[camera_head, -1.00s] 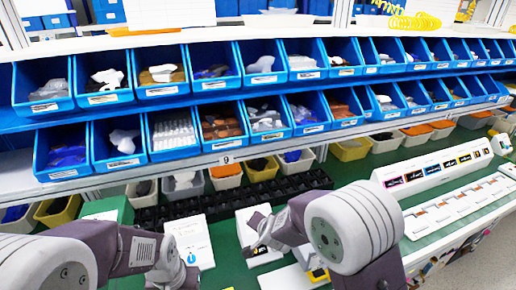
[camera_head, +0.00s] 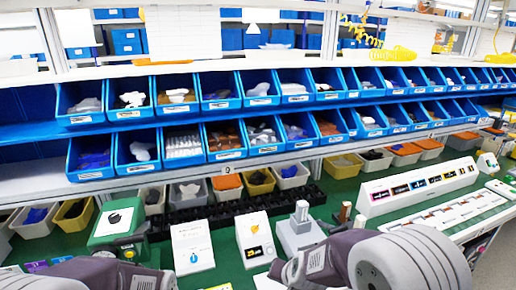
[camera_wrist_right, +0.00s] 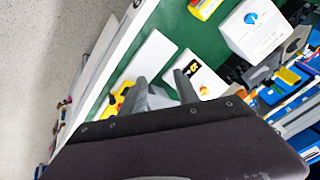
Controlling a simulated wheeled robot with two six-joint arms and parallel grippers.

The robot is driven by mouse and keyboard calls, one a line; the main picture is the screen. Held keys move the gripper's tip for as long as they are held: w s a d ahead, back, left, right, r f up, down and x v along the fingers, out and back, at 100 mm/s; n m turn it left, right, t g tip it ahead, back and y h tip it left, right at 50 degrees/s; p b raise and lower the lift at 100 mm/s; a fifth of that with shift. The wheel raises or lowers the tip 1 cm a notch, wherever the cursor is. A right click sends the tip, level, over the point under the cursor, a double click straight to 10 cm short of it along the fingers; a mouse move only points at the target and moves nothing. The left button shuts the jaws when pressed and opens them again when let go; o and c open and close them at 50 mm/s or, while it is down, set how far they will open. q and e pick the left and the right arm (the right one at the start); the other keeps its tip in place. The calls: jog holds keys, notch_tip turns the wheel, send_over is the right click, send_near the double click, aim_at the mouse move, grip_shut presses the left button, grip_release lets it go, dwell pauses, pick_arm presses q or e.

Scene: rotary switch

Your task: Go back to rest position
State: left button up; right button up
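A green and white box with a black round knob (camera_head: 116,219) stands at the left of the green worktop in the head view; it looks like the rotary switch. My left arm (camera_head: 95,272) lies low at the bottom left, its fingers not visible. My right arm (camera_head: 340,262) lies along the bottom right, and its fingers are hidden in the head view. In the right wrist view, my right gripper (camera_wrist_right: 160,88) has its two fingers apart, with no object clearly held between them.
White boxes with a blue mark (camera_head: 192,246) and a yellow mark (camera_head: 255,240) stand mid-worktop. A grey device with an upright post (camera_head: 300,230) is right of them. A long white panel (camera_head: 418,187) lies at the right. Blue bins (camera_head: 180,144) line the shelves behind.

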jog(key=s+d+n+g, duration=0.2)
jog(key=s+d, duration=0.3)
jog(key=s, duration=0.2)
jog(key=s+d+n+g+h, duration=0.1)
jog(key=s+d+n+g, duration=0.1)
jog(key=s+d, duration=0.4)
jog(key=shift+s+f+g+h, duration=0.3)
jog(key=shift+s+g, duration=0.1)
jog(key=shift+s, duration=0.85)
